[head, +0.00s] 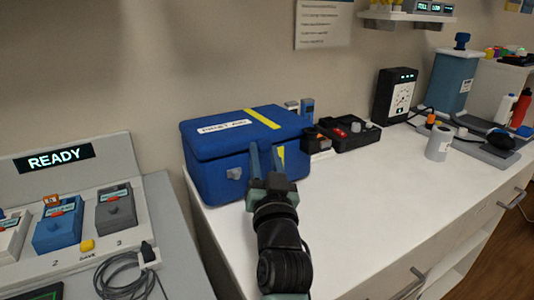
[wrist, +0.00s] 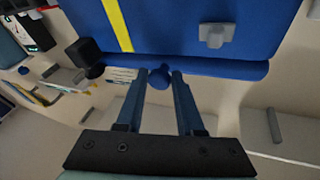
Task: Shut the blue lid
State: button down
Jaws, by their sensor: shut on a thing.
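The blue box (head: 210,180) stands at the left end of the white counter, with its blue lid (head: 232,133) on top. The lid has a yellow stripe and a white label. It lies down over the box; I cannot tell whether a slight gap remains at the seam. My gripper (head: 266,155) is at the front of the box. In the wrist view my gripper (wrist: 158,76) is shut on a round blue knob (wrist: 159,78) by the blue lip of the box. A grey latch (head: 234,173) is on the box front, left of my gripper; it also shows in the wrist view (wrist: 214,35).
A black tray (head: 348,135) with small parts sits right of the box. A grey-white cylinder (head: 439,143) stands farther right. A console (head: 75,190) reading READY and a coiled cable (head: 125,275) are at the left. The counter in front of the tray is clear.

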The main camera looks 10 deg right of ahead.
jog(key=c, duration=0.7)
grip_release()
jog(key=shift+w+a+f, duration=0.1)
jog(key=shift+a+f, duration=0.1)
jog(key=shift+a, duration=0.05)
jog(key=shift+o, duration=0.8)
jog(key=shift+r, duration=0.15)
jog(key=shift+s, duration=0.35)
jog(key=r+v, duration=0.2)
jog(key=v, duration=1)
jog(key=shift+s+d+r+p, duration=0.25)
jog(key=shift+s+d+p, duration=0.1)
jog(key=shift+s, duration=0.15)
